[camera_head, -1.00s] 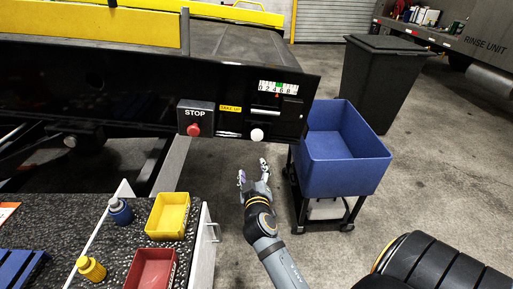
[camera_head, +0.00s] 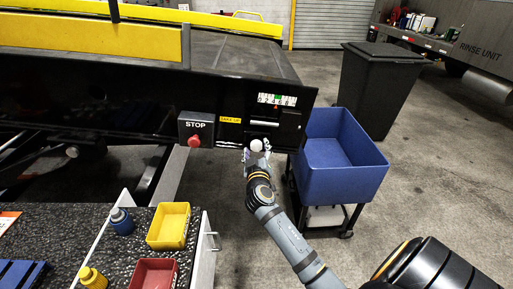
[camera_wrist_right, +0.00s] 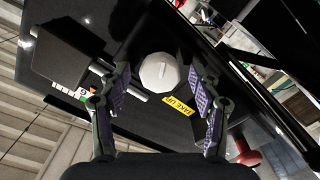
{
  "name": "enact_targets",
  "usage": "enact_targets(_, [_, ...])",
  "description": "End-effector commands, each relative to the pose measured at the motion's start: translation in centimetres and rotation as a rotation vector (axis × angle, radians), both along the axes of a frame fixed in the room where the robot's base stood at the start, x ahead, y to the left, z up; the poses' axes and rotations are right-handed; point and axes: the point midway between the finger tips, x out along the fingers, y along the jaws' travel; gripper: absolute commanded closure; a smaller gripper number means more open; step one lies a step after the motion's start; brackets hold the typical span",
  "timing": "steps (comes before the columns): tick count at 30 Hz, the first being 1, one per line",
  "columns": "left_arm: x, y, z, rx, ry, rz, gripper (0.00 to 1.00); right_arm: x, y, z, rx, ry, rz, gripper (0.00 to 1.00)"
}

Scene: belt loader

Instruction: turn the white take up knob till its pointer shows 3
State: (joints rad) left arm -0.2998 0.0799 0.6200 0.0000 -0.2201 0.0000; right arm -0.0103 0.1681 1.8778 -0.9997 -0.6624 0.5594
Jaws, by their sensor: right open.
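The white take up knob (camera_head: 256,145) is on the black side panel of the belt loader. In the right wrist view the knob (camera_wrist_right: 160,73) sits between the two open fingers, with a gap on either side. My right gripper (camera_head: 257,152) is open at the knob, and its fingers also show in the right wrist view (camera_wrist_right: 160,95). The scale (camera_head: 277,99) with a green zone and a small red pointer is above the knob; its reading is too small to tell. A yellow TAKE UP label (camera_wrist_right: 177,106) is beside the knob. My left gripper is not in view.
The red STOP button (camera_head: 194,141) is on a box left of the knob. A blue bin (camera_head: 345,176) on a cart stands close right of my right arm. A bench with a yellow tray (camera_head: 168,226) and a red tray (camera_head: 153,274) is at lower left.

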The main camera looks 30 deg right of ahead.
Motion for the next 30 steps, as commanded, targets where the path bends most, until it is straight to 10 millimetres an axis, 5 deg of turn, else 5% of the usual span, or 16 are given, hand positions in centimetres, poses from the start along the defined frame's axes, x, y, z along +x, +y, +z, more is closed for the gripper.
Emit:
enact_targets(7, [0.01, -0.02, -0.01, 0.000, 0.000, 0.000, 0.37, 0.10, -0.05, -0.02, 0.000, -0.001, 0.001, 0.37])
enact_targets(19, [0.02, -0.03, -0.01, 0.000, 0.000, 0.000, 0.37, 0.09, -0.03, -0.02, 0.000, 0.000, 0.001, 0.91])
enact_targets(30, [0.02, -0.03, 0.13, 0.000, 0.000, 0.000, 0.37, 0.08, -0.02, -0.02, -0.063, 0.039, 0.001, 0.91])
